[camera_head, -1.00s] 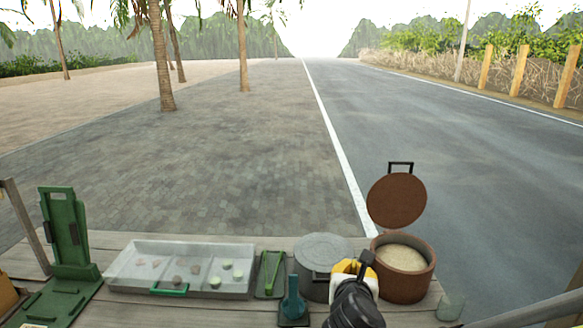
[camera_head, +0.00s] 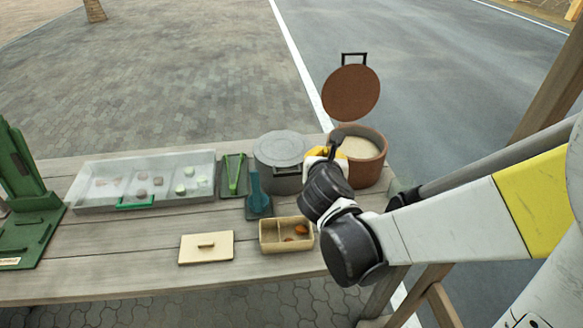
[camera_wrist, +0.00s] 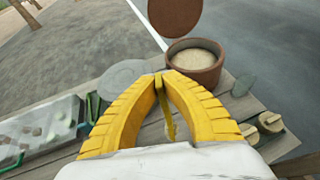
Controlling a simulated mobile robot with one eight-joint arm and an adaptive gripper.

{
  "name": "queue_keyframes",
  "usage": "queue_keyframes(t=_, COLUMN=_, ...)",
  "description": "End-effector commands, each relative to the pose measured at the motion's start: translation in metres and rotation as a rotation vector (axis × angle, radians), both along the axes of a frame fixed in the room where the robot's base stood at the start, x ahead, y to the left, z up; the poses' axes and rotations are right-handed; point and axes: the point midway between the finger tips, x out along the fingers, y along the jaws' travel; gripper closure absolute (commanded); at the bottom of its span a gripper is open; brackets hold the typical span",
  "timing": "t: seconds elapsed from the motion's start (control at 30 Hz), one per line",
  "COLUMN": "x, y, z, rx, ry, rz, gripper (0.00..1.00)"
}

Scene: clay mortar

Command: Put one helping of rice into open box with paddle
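The open box (camera_head: 287,248) is tan and has a divider. Its right part holds small orange pieces; its left part looks bare. White rice (camera_head: 357,147) lies in a brown round pot (camera_head: 368,172) with its lid up; the pot shows in the wrist view (camera_wrist: 196,72) beyond my fingertips. A teal paddle-like tool (camera_head: 258,196) stands in a dark holder left of the box. My gripper (camera_wrist: 160,76) has yellow fingers meeting at the tips, short of the pot. A thin olive strip shows between them; I cannot tell what it is. In the head view my gripper (camera_head: 322,153) is partly hidden by my arm.
A grey lidded pot (camera_head: 280,152) stands beside the rice pot. Green tongs (camera_head: 234,175) lie on a tray, left of it a clear-covered case (camera_head: 90,200). A tan lid (camera_head: 206,247) lies left of the box. A green stand (camera_head: 20,220) is at far left.

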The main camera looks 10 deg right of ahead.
Motion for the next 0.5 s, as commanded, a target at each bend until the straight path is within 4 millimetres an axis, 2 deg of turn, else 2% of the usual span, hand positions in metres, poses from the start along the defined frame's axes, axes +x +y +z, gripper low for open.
queue_keyframes(t=0.37, x=0.0, y=0.002, z=0.0, rx=0.0, ry=0.0, rz=0.003, gripper=1.0)
queue_keyframes(t=0.47, x=-0.001, y=0.018, z=-0.002, rx=-0.001, ry=0.0, rz=0.026, gripper=1.0)
queue_keyframes(t=0.5, x=-0.002, y=0.029, z=-0.003, rx=-0.001, ry=0.001, rz=0.043, gripper=1.0)
